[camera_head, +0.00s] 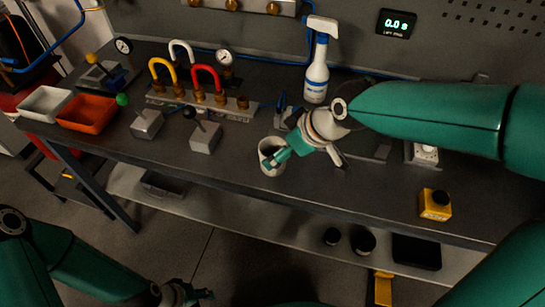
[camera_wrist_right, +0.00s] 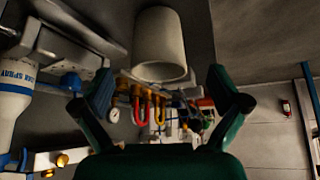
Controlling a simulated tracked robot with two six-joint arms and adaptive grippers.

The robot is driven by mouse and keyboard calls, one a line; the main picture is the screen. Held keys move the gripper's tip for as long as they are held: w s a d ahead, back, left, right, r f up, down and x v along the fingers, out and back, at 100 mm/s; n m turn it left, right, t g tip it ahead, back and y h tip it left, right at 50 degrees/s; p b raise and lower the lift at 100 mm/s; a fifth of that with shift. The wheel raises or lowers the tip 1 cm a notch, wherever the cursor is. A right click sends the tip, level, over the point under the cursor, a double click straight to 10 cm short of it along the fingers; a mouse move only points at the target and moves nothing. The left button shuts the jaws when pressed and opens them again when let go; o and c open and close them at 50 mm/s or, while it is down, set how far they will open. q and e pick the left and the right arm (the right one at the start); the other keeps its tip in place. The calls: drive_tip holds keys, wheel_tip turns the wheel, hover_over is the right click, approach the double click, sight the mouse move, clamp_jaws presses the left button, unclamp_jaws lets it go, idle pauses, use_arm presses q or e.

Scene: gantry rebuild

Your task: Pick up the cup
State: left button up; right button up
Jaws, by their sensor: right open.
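A pale cup (camera_head: 266,147) stands on the dark workbench near its front edge, in the middle of the head view. My right gripper (camera_head: 302,156) is at the cup's right side, with one teal finger overlapping the cup in the picture. In the right wrist view the cup (camera_wrist_right: 160,38) appears at the top, in line with the gap between the spread fingers of my right gripper (camera_wrist_right: 159,76). It is open, and I see no grip on the cup. My left gripper (camera_head: 188,293) is low at the bottom edge, away from the bench, partly cut off.
A spray bottle (camera_head: 317,72) stands behind my right gripper. Lever boxes (camera_head: 205,138) and a manifold with coloured hoses (camera_head: 205,98) are left of the cup. An orange bin (camera_head: 88,113) is farther left.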

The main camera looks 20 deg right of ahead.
sight(273, 152)
drive_tip(key=shift+p+x, duration=0.5)
drive_tip(key=shift+x, duration=2.2)
drive_tip(key=shift+w+r, duration=0.15)
drive_tip(key=c, duration=1.2)
